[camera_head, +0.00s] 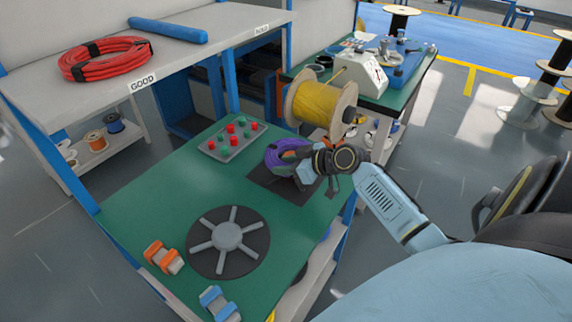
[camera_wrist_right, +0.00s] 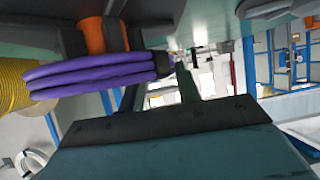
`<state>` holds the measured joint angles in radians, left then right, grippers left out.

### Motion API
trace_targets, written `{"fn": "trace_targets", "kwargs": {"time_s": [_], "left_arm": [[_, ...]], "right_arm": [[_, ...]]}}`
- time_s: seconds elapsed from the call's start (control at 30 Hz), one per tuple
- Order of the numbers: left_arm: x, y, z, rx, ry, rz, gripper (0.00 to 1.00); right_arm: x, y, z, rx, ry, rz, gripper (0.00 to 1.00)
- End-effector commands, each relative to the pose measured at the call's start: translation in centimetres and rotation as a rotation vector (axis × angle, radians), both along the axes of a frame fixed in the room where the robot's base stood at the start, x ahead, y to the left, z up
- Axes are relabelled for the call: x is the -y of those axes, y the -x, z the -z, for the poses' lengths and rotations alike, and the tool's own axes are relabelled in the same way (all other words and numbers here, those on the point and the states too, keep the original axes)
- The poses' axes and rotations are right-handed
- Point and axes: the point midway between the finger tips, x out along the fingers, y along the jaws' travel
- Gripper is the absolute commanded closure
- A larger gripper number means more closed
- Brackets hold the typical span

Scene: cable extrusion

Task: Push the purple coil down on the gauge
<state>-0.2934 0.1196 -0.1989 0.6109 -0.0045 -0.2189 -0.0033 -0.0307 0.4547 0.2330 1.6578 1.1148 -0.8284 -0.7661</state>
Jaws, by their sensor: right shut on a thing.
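The purple coil (camera_head: 284,157) is over a dark square plate (camera_head: 262,184) on the green table, which seems to be the gauge's base. My right gripper (camera_head: 305,172) is at the coil's right side, shut on it. In the right wrist view the purple coil (camera_wrist_right: 95,74) has black bands, and its banded end is near my fingers. An orange post (camera_wrist_right: 93,36) with dark parts shows beside the coil; it seems to belong to the gauge. How far down the coil sits is hidden by my gripper. My left gripper is not in view.
A tray of red and green buttons (camera_head: 232,138) lies behind left of the coil. A yellow cable spool (camera_head: 318,106) stands close behind. A spoked disc (camera_head: 228,240) and orange (camera_head: 164,256) and blue (camera_head: 218,303) clamp-like pieces are nearer. The table's left middle is clear.

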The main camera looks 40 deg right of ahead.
Motion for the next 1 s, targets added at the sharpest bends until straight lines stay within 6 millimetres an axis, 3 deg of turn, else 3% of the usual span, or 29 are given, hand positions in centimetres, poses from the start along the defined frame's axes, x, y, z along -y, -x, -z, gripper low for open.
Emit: {"fn": "trace_targets", "kwargs": {"time_s": [0.4, 0.43, 0.6, 1.0], "left_arm": [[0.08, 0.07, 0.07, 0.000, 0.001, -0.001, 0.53], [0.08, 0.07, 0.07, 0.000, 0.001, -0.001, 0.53], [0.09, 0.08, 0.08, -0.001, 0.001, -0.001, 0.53], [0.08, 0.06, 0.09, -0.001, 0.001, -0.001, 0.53]], "right_arm": [[-0.33, 0.39, 0.87, -0.022, -0.006, -0.006, 0.95], [-0.33, 0.39, 0.88, -0.022, -0.006, -0.006, 0.65], [-0.25, 0.41, 0.95, -0.022, -0.005, -0.004, 0.43], [0.13, 0.32, 0.75, -0.017, 0.002, 0.002, 0.41]]}}
